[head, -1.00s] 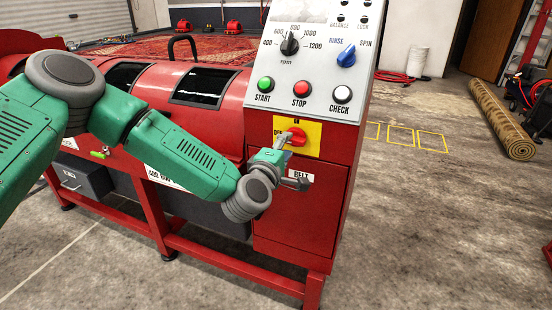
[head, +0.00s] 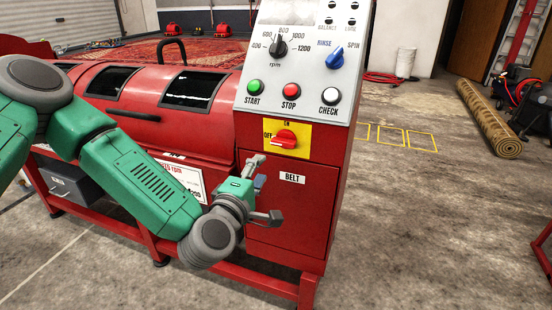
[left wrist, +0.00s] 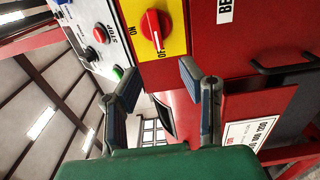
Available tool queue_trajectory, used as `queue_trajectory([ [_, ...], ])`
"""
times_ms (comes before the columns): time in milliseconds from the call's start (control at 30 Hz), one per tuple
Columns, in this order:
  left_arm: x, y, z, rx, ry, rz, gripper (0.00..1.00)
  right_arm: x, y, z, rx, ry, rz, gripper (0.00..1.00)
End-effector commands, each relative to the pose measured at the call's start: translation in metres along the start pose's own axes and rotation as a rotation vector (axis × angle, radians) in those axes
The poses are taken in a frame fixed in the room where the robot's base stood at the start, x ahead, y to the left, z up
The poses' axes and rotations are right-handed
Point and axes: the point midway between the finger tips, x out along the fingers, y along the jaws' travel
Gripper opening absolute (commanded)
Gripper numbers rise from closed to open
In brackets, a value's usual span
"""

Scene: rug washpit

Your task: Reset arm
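The red rotary switch (head: 286,139) sits on a yellow plate (head: 303,150) on the red cabinet, with OFF at its left and ON above. Its grip lies roughly level, its white mark towards OFF. My left gripper (head: 265,190) is open and empty, below and left of the switch and apart from it, in front of the BELT panel (head: 292,200). The left wrist view shows its two fingers (left wrist: 160,85) spread with nothing between them, and the switch knob (left wrist: 151,33) beyond. My right gripper is not in view.
The grey control panel (head: 300,60) above holds START, STOP and CHECK buttons and knobs. The red machine drum (head: 140,125) lies behind my left arm.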

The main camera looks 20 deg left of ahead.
Motion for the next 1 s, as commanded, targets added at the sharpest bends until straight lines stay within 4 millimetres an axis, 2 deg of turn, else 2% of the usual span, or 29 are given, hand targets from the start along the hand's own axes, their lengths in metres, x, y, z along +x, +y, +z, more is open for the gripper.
queue_trajectory([
  [167, -0.003, -0.008, 0.006, 0.024, -0.021, -0.024, 0.34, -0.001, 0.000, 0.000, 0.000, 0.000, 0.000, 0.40],
  [267, -0.017, -0.036, 0.022, 0.111, -0.094, -0.108, 0.34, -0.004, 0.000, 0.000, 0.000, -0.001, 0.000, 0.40],
  [367, -0.049, -0.085, 0.045, 0.270, -0.229, -0.258, 0.34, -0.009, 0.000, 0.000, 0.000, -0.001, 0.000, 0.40],
  [433, -0.081, -0.126, 0.056, 0.410, -0.349, -0.382, 0.34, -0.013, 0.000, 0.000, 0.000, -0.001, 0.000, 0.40],
  [533, -0.137, -0.179, 0.056, 0.618, -0.528, -0.560, 0.34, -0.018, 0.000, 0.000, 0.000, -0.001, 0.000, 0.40],
  [600, -0.180, -0.210, 0.046, 0.762, -0.658, -0.683, 0.34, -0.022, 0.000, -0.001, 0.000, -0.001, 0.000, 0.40],
  [700, -0.240, -0.241, 0.019, 0.951, -0.836, -0.850, 0.34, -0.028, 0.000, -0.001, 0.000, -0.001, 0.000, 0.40],
  [800, -0.288, -0.255, -0.013, 1.102, -0.985, -0.992, 0.34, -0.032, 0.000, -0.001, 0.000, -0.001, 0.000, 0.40],
  [900, -0.321, -0.258, -0.041, 1.202, -1.092, -1.094, 0.34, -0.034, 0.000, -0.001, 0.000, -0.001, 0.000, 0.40],
  [1000, -0.339, -0.257, -0.058, 1.255, -1.154, -1.154, 0.34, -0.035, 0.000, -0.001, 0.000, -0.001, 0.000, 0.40],
])
